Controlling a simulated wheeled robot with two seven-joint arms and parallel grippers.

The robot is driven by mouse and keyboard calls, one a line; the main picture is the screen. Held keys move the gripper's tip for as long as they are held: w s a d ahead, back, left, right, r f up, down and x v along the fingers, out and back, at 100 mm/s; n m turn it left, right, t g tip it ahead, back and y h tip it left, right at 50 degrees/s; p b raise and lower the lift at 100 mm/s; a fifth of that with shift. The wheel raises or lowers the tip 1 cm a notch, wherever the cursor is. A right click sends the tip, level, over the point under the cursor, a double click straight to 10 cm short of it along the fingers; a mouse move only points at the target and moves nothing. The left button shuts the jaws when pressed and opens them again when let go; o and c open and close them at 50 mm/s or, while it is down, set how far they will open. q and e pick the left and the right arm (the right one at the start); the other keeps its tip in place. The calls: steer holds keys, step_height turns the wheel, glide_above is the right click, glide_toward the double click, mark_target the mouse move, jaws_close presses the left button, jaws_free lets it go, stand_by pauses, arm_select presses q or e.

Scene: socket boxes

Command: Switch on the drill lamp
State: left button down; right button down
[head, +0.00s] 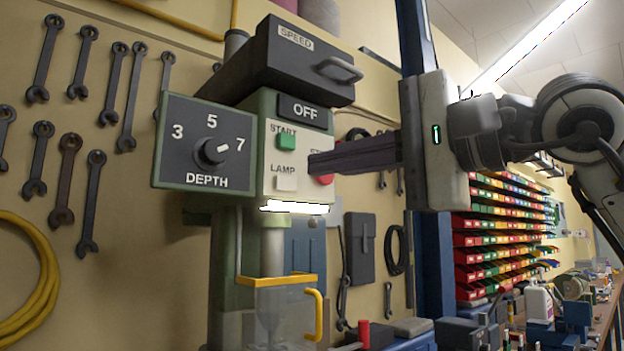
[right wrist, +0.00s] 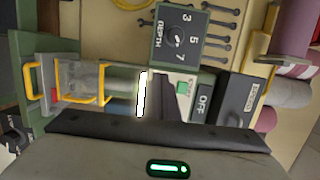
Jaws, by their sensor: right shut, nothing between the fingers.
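The drill press (head: 258,120) stands against the wall, its light control panel (head: 303,150) facing me. The panel carries a green START button (head: 286,141), a white LAMP button (head: 286,183) and a red button (head: 325,180), partly hidden by my gripper. The lamp strip (head: 294,206) under the panel glows bright white; it also shows in the right wrist view (right wrist: 142,93). The display (head: 305,111) above reads OFF. My right gripper (head: 312,164) is shut and empty, its tip in front of the panel, right of the LAMP button. I cannot tell whether it touches. My left gripper is out of view.
A DEPTH dial (head: 211,151) juts out left of the panel, and a SPEED box (head: 300,62) with a handle sits above. A yellow-framed clear guard (head: 280,305) hangs below. Wrenches (head: 87,200) hang on the wall. Coloured bins (head: 500,235) stand at right.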

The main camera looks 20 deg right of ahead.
steer(key=s, duration=0.4)
steer(key=shift+d, duration=0.35)
